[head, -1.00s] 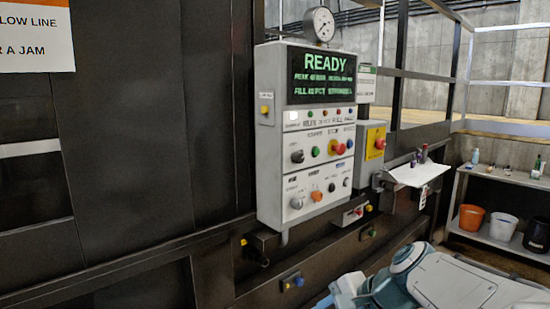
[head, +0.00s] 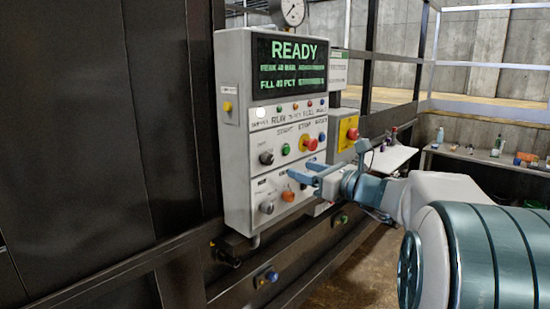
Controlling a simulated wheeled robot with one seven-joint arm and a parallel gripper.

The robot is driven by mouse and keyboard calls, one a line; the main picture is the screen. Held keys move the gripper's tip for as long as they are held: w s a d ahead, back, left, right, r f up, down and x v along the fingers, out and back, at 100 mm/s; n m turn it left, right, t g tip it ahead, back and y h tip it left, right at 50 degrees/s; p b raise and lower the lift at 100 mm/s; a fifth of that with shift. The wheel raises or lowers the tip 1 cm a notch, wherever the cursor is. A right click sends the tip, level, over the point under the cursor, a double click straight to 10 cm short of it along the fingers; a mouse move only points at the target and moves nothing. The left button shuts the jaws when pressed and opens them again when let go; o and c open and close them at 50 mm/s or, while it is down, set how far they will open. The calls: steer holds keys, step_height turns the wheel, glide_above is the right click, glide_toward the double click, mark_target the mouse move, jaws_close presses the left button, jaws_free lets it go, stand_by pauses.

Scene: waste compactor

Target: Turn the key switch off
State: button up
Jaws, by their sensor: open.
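The control panel (head: 234,150) is a light grey box with a lit READY display (head: 292,64). Its bottom row shows a silver knob (head: 267,207) at the left and an orange knob (head: 288,196) beside it. A black knob (head: 267,158) is at the left of the row above. The labels are too small to tell for sure which control is the key switch. My gripper (head: 299,170) is open and empty, with its two fingers pointing left at the lower right of the panel, right of and above the orange knob. It hides the rest of the bottom row.
A red mushroom button (head: 309,144) sits just above my gripper, with a green button (head: 286,150) to its left. A yellow box with a red button (head: 352,133) is right of the panel. A rail with a blue button (head: 271,275) runs below.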

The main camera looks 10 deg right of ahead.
mark_target(271, 161)
steer(key=p+x, duration=0.2)
steer(key=x, duration=0.9)
steer(key=shift+s+a+p, duration=0.1)
steer(key=shift+a+p, duration=0.05)
steer(key=shift+p, duration=0.2)
